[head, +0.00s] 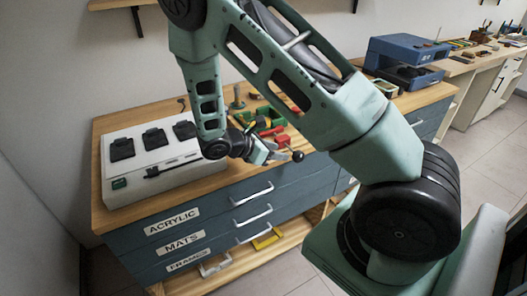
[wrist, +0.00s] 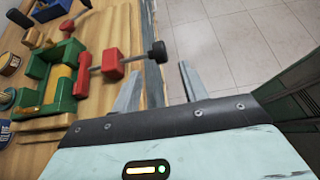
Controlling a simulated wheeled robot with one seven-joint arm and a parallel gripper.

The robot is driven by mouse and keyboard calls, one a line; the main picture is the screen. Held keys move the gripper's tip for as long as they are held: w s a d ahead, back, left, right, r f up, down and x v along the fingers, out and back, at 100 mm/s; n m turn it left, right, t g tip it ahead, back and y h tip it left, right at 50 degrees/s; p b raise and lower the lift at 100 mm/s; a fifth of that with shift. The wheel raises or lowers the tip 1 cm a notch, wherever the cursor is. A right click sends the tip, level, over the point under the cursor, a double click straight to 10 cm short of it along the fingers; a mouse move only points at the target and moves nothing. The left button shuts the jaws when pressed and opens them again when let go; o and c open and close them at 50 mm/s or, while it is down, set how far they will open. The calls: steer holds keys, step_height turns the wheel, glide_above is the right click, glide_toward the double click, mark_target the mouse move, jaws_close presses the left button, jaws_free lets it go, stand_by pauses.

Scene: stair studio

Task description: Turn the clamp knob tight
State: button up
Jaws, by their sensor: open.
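The clamp is a green and red device with a yellow bar, on the wooden bench top in the wrist view (wrist: 62,85); part of it shows in the head view (head: 262,121). A metal rod runs from its red block (wrist: 112,65) to a round black clamp knob (wrist: 157,54) near the bench's front edge. The knob also shows in the head view (head: 298,156). My gripper (wrist: 160,68) is open and empty. In the wrist view the knob appears just past the fingertips, between their lines; contact is not visible. My arm hides part of the clamp in the head view.
A white box with black pads (head: 150,170) stands on the bench left of my gripper. Blue drawers with metal handles (head: 250,195) lie below the bench edge. A blue machine (head: 405,60) stands farther back. Tiled floor is clear in front.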

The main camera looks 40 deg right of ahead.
steer(key=shift+v, duration=2.5)
steer(key=shift+s, duration=0.1)
steer(key=s+a+r+m+t+y, duration=0.1)
steer(key=s+a+r+m+y, duration=0.2)
steer(key=s+a+r+y, duration=0.3)
steer(key=s+a+r+m+t+y, duration=0.2)
steer(key=s+a+r+m+y, duration=0.2)
steer(key=s+a, duration=1)
steer(key=a+r+y, duration=0.1)
steer(key=a+y, duration=0.1)
steer(key=a, duration=0.5)
steer(key=shift+a+r+m, duration=0.3)
steer(key=shift+r, duration=0.1)
